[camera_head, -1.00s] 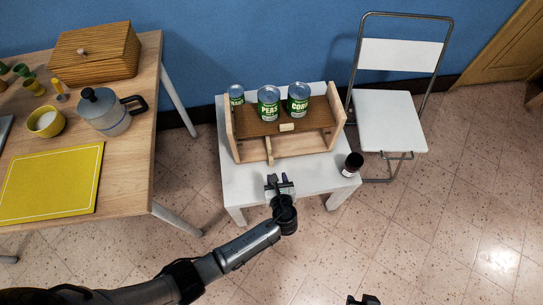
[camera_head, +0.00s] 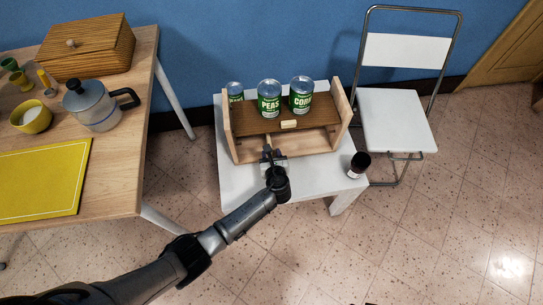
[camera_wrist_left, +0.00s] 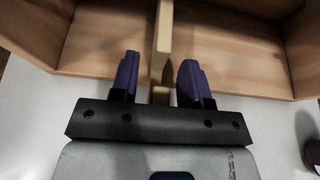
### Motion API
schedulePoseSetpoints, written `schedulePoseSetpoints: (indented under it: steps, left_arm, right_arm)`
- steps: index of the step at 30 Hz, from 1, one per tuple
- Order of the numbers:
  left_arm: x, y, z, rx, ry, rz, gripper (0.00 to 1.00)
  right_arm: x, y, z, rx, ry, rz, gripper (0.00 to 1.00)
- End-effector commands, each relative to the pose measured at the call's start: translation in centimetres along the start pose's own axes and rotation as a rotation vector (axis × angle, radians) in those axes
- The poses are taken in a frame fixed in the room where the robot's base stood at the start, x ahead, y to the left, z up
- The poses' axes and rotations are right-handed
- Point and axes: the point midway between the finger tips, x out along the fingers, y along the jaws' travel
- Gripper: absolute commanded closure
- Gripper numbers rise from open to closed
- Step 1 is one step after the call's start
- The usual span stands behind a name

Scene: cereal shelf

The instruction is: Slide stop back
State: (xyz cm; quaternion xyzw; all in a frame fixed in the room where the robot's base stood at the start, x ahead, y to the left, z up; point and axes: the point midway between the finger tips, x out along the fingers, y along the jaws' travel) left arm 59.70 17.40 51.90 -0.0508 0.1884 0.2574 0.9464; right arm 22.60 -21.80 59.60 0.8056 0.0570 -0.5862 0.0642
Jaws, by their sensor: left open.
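A wooden shelf unit (camera_head: 340,98) stands on a white table, with a brown upper board and a pale lower bay. A narrow pale wooden bar, seemingly the stop (camera_wrist_left: 163,38), runs front to back in the lower bay in the left wrist view. My left gripper (camera_head: 270,152) is at the shelf's open front. In the left wrist view my left gripper (camera_wrist_left: 160,66) is open, its purple fingers on either side of the bar's near end, with gaps visible. In the head view the gripper mostly hides the bar. My right gripper is not in view.
Several green cans stand on the upper board, including a peas can (camera_head: 269,98) and a corn can (camera_head: 301,95). A small cream block (camera_head: 289,124) is at the board's front edge. A dark jar (camera_head: 359,165) stands at the white table's (camera_head: 235,185) right. A folding chair (camera_head: 395,120) is beyond it.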

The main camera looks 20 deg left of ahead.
Motion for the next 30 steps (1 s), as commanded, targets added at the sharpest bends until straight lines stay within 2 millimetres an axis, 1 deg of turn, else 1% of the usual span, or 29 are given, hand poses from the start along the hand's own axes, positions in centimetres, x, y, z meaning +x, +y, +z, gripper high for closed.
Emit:
schedulePoseSetpoints:
  steps: [7, 8, 18, 21, 30]
  left_arm:
    - [0.04, 0.01, 0.04, 0.000, 0.000, 0.000, 0.57]
    - [0.04, 0.00, 0.04, 0.000, 0.000, 0.000, 0.59]
    - [0.02, 0.00, 0.03, -0.001, 0.000, 0.000, 0.92]
    - [0.02, -0.01, 0.02, -0.001, 0.000, 0.000, 1.00]
    - [0.01, -0.01, 0.02, -0.001, 0.000, 0.000, 1.00]
  right_arm:
    - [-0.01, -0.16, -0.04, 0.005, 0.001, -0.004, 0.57]
    - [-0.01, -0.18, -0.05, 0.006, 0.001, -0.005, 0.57]
    - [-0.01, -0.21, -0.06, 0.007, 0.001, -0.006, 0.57]
    - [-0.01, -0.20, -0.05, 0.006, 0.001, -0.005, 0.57]
    - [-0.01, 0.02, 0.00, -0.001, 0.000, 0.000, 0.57]
